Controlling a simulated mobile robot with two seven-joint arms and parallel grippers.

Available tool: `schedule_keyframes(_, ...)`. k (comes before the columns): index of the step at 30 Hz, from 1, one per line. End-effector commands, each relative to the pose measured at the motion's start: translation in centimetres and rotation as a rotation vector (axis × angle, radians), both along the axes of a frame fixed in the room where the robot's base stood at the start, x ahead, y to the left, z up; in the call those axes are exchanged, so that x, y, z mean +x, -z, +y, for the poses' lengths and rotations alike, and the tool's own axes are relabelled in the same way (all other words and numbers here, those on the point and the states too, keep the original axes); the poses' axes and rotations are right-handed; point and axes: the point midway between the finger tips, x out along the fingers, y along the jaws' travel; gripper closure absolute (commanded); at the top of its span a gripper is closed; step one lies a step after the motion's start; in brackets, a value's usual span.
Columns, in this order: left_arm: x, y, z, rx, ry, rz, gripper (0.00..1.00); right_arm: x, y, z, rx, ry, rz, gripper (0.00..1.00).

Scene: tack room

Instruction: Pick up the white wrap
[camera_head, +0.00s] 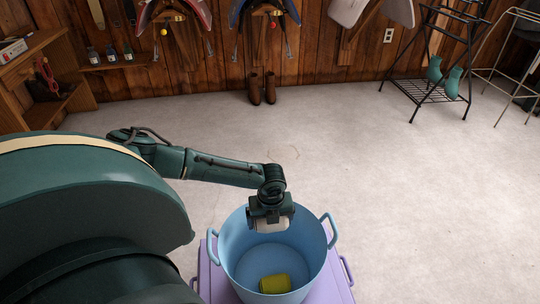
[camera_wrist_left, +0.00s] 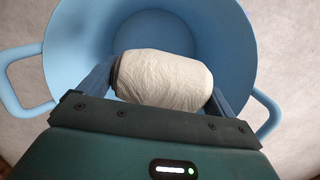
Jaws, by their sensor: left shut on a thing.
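The white wrap (camera_wrist_left: 165,80) is a rolled, off-white cylinder between the fingers of my left gripper in the left wrist view. My left gripper (camera_head: 270,222) is shut on it and holds it over the open mouth of the blue bucket (camera_head: 238,262) in the head view. The white wrap also shows in the head view (camera_head: 273,224), partly hidden by the gripper. The bucket shows behind the wrap in the left wrist view (camera_wrist_left: 100,30). My right gripper is not in view.
A yellow-green object (camera_head: 275,284) lies on the bucket's floor. The bucket, with side handles, stands on a purple box (camera_head: 337,285). Brown boots (camera_head: 262,88) stand by the wooden wall, and a black metal rack (camera_head: 440,60) is at the back right. The floor between is clear.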

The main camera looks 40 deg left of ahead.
Motion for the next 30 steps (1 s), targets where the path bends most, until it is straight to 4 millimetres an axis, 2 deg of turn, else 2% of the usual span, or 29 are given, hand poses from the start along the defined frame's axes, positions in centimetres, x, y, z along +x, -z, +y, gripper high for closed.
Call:
schedule_keyframes(1,0.0,-1.1,0.0,0.0,0.0,0.0,0.33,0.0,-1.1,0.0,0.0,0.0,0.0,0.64)
schedule_keyframes(15,0.0,-5.4,0.0,0.0,0.0,0.0,0.33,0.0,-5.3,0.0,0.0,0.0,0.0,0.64)
schedule_keyframes(30,0.0,-5.7,0.0,0.0,-0.002,0.0,0.33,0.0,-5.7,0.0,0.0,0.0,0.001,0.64)
